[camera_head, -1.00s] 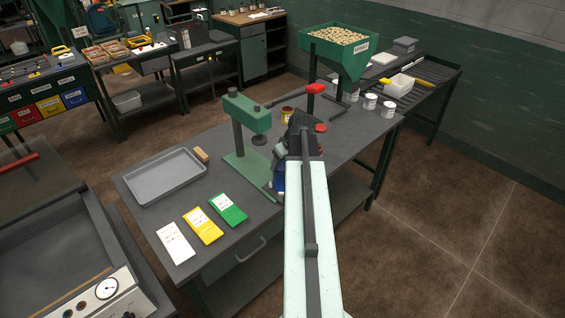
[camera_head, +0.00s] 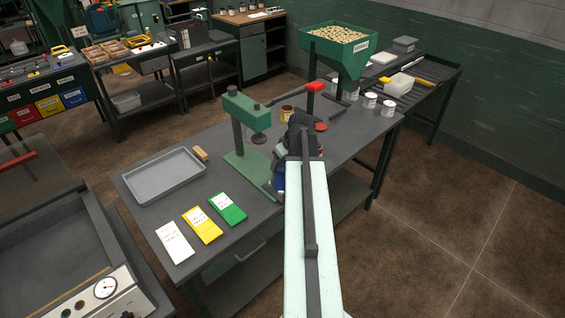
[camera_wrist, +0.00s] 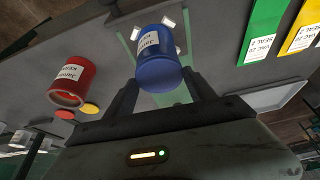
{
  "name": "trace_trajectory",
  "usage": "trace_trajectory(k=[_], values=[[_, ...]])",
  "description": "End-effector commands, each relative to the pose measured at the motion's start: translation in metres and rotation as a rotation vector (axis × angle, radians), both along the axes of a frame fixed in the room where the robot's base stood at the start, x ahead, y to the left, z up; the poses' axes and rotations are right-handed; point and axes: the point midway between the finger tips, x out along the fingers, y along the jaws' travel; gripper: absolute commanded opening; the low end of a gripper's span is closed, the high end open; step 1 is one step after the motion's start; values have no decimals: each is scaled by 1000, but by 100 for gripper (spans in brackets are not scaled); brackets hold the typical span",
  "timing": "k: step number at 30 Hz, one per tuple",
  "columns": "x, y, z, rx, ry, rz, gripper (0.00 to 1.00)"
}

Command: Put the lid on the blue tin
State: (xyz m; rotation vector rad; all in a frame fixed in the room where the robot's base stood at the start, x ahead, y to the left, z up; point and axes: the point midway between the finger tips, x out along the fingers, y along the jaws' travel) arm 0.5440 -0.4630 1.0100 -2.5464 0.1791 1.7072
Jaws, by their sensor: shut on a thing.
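The blue tin (camera_wrist: 155,45) with a white label shows in the wrist view between my gripper's fingers. A plain blue lid (camera_wrist: 164,77) covers its near end, and my gripper (camera_wrist: 162,85) is shut on the lid at its rim. I cannot tell whether the lid is fully seated or just above the tin. In the head view, my gripper (camera_head: 290,160) is over the bench by the green press, and only a sliver of the blue tin (camera_head: 279,177) shows; my arm hides the rest.
The green press (camera_head: 245,112) stands close on the left. An open red tin (camera_wrist: 76,78) stands nearby with a red lid (camera_wrist: 65,114) and a yellow lid (camera_wrist: 91,107). An amber tin (camera_head: 287,115) is behind. A grey tray (camera_head: 165,176) and coloured cards (camera_head: 203,225) lie left.

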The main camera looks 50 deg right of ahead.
Motion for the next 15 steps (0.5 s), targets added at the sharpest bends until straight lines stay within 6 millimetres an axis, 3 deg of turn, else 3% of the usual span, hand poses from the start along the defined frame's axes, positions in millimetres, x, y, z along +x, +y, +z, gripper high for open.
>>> trace_trajectory(k=[6,7,9,15], values=[[0,0,0,-1,0,0,19],[0,0,0,-1,-1,0,72],[0,0,0,-1,-1,0,89],[1,0,0,0,-2,0,89]])
